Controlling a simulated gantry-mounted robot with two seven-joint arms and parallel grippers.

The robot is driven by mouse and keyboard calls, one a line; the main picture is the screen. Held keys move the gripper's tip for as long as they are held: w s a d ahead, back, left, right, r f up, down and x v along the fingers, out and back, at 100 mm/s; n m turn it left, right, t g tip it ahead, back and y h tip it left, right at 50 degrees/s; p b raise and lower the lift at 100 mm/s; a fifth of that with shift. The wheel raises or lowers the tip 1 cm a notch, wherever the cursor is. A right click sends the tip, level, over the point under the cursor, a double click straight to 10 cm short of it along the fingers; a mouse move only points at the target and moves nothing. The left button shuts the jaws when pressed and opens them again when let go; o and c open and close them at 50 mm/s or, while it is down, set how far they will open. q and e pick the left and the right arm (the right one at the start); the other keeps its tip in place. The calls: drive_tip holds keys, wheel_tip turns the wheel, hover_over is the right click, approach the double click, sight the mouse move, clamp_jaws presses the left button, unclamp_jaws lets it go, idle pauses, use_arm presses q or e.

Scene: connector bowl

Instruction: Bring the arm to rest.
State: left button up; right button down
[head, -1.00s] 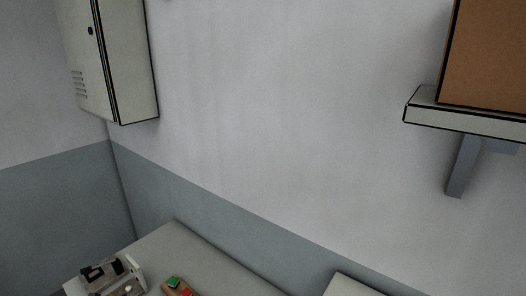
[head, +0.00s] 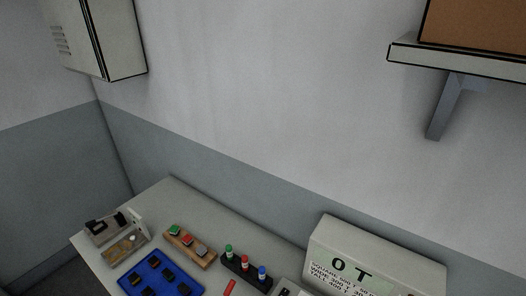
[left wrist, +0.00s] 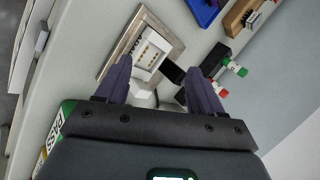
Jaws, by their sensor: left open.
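My left gripper (left wrist: 158,65) shows in the left wrist view, its two dark fingers apart. Between and beyond the fingers, a white block with small contacts (left wrist: 150,52) sits in a metal-framed plate (left wrist: 174,40) on the bench. I cannot tell whether the fingers touch anything; no object is seen clamped between them. Neither gripper shows in the head view.
The head view shows the bench (head: 185,205) with a blue tray (head: 135,280), a wooden block with coloured buttons (head: 190,246), a black rack of capped tubes (head: 247,272) and a grey lettered box (head: 350,238). A shelf (head: 455,62) and wall cabinet (head: 122,40) are above.

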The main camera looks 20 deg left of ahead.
use_arm(q)
drive_tip(key=s+d+r+n+g+h, duration=0.25)
drive_tip(key=s+d+r+n, duration=0.45)
drive_tip(key=d+r+n, duration=0.4)
wheel_tip(320, 180, down, 12)
drive_tip(key=n+g+b, duration=0.1)
drive_tip(key=b, duration=1)
wheel_tip(320, 180, up, 24)
drive_tip(key=p, duration=2.4)
drive_tip(key=shift+s, duration=0.35)
